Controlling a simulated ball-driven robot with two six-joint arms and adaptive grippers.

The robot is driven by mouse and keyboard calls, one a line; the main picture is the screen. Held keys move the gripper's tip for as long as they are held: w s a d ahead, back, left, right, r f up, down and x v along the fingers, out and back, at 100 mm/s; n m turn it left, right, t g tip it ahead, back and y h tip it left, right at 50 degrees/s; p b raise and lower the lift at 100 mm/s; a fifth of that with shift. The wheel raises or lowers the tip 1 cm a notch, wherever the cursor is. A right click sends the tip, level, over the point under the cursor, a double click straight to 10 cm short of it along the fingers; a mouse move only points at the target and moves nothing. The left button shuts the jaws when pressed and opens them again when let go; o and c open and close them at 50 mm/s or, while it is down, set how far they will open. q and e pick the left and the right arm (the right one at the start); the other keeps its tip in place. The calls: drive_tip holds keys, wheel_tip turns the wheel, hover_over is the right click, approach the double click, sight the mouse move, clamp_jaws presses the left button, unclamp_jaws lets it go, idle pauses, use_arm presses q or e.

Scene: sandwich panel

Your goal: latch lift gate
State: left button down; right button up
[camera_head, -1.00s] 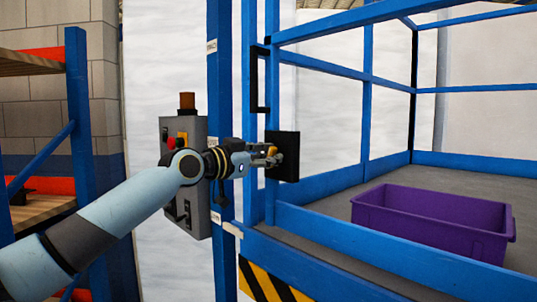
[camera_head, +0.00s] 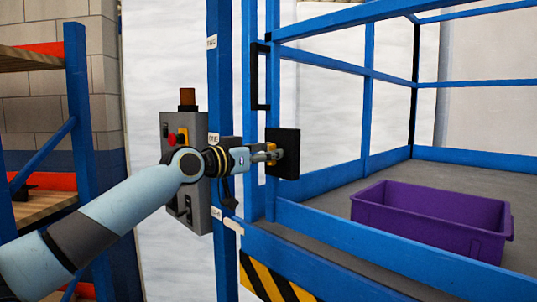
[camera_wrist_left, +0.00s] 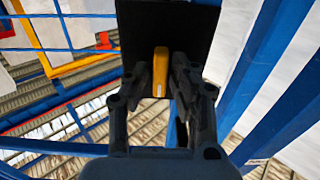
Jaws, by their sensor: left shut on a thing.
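The blue lift gate (camera_head: 271,202) stands in the middle of the head view, with a black latch plate (camera_head: 291,140) on it. The yellow latch handle (camera_wrist_left: 160,72) stands out against the dark plate in the left wrist view. My left gripper (camera_head: 273,153) reaches in from the left to the plate. Its fingers are shut on the latch handle, one on each side of it. In the head view the fingers hide most of the handle. My right gripper is not in view.
A black pull handle (camera_head: 262,78) is on the gate above the latch. A grey control box (camera_head: 199,222) with a red button is behind my left forearm. A purple crate (camera_head: 420,232) stands on the lift floor behind the blue rails. Shelving (camera_head: 77,95) is at the left.

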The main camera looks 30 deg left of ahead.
use_arm(q)
drive_tip(key=c, duration=1.3)
unclamp_jaws()
drive_tip(key=v, duration=0.7)
drive_tip(key=shift+s, duration=0.25)
drive_tip(key=shift+a, duration=0.1)
